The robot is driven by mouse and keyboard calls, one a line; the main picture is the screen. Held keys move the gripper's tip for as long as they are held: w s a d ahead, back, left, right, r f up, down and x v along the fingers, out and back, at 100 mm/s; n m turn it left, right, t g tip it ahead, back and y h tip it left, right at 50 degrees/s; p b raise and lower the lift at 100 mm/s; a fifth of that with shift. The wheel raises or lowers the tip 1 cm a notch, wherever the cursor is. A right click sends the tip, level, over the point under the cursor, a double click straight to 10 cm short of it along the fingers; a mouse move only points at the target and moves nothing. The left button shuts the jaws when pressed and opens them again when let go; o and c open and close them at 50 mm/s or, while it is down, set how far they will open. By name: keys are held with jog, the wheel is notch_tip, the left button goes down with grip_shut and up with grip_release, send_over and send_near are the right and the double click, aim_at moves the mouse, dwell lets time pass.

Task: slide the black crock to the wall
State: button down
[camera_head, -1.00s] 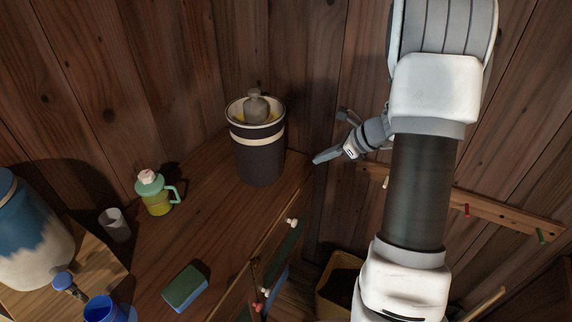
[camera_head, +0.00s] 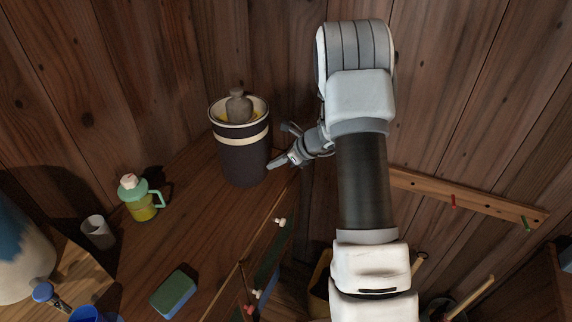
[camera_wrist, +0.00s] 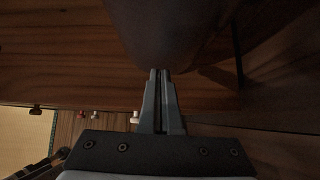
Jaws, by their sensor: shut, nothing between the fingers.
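The black crock (camera_head: 243,160) stands upright on the wooden counter (camera_head: 190,215), close to the corner of the plank walls. It is dark with a cream band, and a grey knobbed piece sits inside its pale rim. The plank wall (camera_head: 150,80) rises behind it. My gripper (camera_head: 270,166) is shut and empty, low at the crock's right side. In the wrist view the fingertips (camera_wrist: 160,72) reach the dark curved side of the crock (camera_wrist: 165,30). They touch it or nearly do; I cannot tell which.
A peg rail (camera_head: 470,200) runs along the right wall. The counter between jug and crock is clear.

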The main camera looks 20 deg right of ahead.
jog(key=shift+w+a, duration=0.2)
jog(key=w+a+p, duration=0.1)
jog(key=w+a, duration=0.4)
jog(key=w, duration=0.1)
jog(key=w+a+p, duration=0.2)
jog(key=w+a, duration=0.4)
jog(key=shift+w+a+r, duration=0.1)
jog(key=shift+a+r, duration=0.05)
